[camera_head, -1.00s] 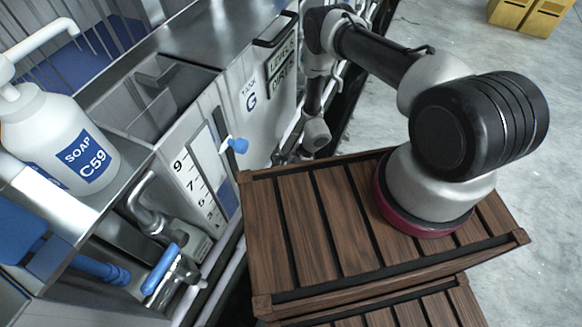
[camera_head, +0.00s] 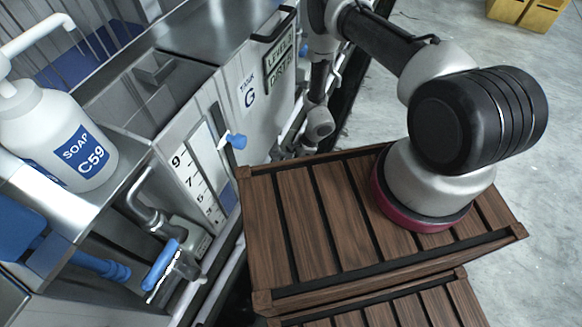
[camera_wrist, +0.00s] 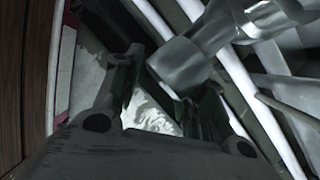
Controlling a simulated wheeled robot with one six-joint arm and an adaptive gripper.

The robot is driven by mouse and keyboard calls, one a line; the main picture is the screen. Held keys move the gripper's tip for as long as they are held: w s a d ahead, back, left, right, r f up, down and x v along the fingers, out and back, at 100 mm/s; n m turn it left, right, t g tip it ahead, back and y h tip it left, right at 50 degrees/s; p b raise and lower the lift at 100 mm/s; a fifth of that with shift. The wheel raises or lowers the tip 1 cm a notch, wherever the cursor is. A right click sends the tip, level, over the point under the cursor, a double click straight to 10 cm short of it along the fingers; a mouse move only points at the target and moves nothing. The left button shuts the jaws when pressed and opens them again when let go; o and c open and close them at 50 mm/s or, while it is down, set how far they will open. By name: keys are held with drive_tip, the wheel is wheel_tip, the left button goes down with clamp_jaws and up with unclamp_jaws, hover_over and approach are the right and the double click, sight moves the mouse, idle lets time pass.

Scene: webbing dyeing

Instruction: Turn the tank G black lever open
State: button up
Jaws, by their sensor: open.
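Tank G (camera_head: 254,118) is the grey metal tank with a blue "TANK G" label on its front, left of my arm in the head view. I cannot make out its black lever in either view. My gripper (camera_wrist: 160,96) shows in the wrist view with its two dark fingers spread apart. A metal pipe or valve body (camera_wrist: 190,62) lies just beyond and between the fingertips. I cannot tell whether they touch it. In the head view my gripper is hidden low beside the tank, behind my arm and the wooden crate top.
A slatted wooden platform (camera_head: 300,225) stands right of the tanks. Pale pipes (camera_wrist: 245,85) crowd the gripper's right side. Open floor (camera_head: 440,40) lies at the right.

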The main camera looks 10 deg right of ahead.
drive_tip(key=v, duration=0.8)
drive_tip(key=shift+r, duration=0.1)
